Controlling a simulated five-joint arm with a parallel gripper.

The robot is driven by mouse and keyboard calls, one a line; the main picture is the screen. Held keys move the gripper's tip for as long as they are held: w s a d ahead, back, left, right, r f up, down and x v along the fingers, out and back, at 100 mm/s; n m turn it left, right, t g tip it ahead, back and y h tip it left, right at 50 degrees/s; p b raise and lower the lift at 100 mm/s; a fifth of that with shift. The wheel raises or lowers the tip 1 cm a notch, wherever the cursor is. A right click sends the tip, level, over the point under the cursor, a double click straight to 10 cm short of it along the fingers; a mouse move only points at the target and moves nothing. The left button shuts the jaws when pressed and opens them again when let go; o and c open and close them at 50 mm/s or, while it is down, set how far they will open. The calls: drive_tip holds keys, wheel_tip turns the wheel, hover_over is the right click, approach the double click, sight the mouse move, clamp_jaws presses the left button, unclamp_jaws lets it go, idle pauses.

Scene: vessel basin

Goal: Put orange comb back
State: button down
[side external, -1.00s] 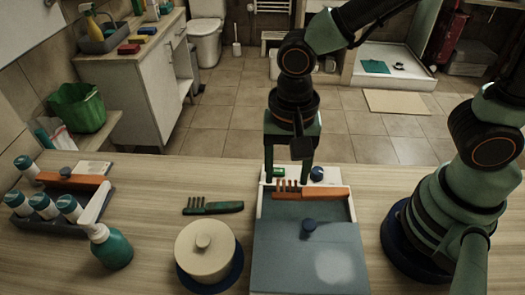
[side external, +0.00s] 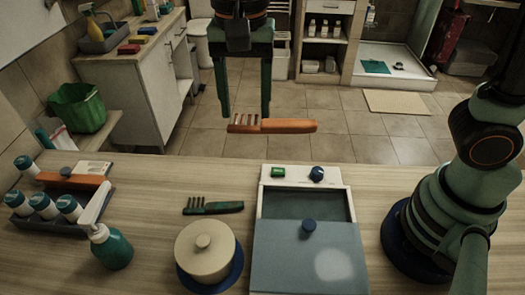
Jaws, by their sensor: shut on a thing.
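The orange comb (side external: 272,126) is in the air in the side external view, well above the table's far edge. My gripper (side external: 247,112) is shut on it near its toothed left part, and the handle points right. Below it stands a grey-blue box (side external: 310,262) with its lid slid toward the front.
A green comb (side external: 213,207) lies left of the box. A cream lidded pot (side external: 205,250) stands on a blue saucer. A green pump bottle (side external: 110,246) and a dark caddy (side external: 62,222) with several bottles are at the left. The table between caddy and green comb is clear.

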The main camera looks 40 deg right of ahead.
drive_tip(key=w+a+f, duration=0.1)
drive_tip(key=w+a, duration=0.1)
drive_tip(key=w, duration=0.7)
hover_over(203, 170)
wheel_tip(203, 170, down, 3)
wheel_tip(203, 170, down, 20)
drive_tip(key=shift+f, duration=0.1)
drive_tip(key=shift+f, duration=0.15)
drive_tip(key=shift+c, duration=0.7)
unclamp_jaws()
